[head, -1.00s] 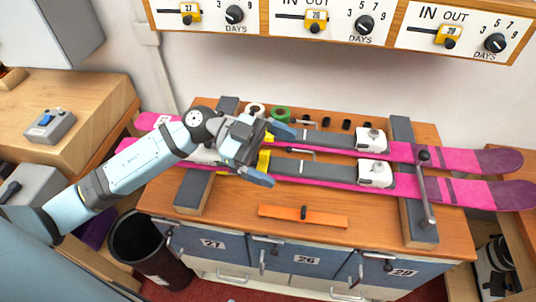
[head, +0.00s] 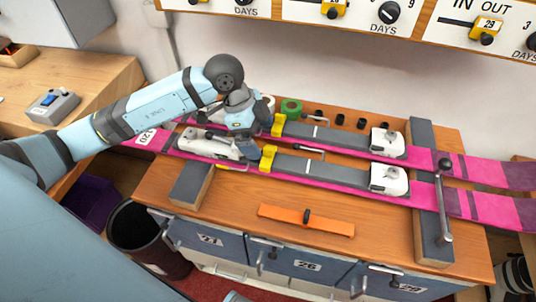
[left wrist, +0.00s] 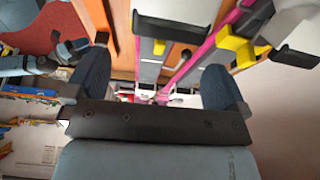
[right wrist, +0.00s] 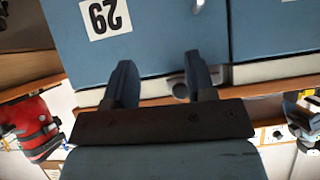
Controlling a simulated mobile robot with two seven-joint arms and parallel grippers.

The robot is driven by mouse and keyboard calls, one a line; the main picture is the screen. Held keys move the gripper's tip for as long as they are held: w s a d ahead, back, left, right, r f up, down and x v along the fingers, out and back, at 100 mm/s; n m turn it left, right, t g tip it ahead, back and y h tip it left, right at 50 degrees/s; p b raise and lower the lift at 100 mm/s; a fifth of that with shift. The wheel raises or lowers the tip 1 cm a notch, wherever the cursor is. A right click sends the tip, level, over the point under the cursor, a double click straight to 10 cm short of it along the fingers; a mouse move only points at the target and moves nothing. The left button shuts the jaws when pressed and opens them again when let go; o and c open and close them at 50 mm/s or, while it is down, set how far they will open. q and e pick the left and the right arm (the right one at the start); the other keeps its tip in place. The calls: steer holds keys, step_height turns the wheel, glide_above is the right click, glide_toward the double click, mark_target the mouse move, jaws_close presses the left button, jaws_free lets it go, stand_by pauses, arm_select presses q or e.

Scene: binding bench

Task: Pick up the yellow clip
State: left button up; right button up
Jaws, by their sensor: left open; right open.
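Two yellow clip-like pieces sit on the pink and grey skis. The nearer yellow piece (head: 267,158) is on the front ski and the other yellow piece (head: 278,124) is on the back ski. My left gripper (head: 246,146) is over the skis, just left of the nearer piece, and points down. In the left wrist view its two fingers (left wrist: 155,78) are apart with nothing between them. My right gripper (right wrist: 160,78) is open and empty, facing the blue drawers.
The skis (head: 340,178) rest on dark-topped supports (head: 430,190). White bindings (head: 388,178) stand on the skis to the right. An orange bar (head: 306,220) lies on the wooden bench front. A green roll (head: 291,106) and small dark items are behind. A dark bin (head: 134,228) stands left.

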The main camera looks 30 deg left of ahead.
arm_select(q)
steer(key=x, duration=0.5)
steer(key=shift+d+f, duration=0.25)
steer(key=shift+d, duration=0.05)
steer(key=c, duration=0.9)
steer(key=shift+o, duration=0.2)
steer(key=shift+r, duration=0.15)
step_height(320, 180, up, 19)
step_height(320, 180, up, 7)
steer(key=p, duration=0.6)
glide_above(267, 148)
steer(key=shift+d, duration=0.1)
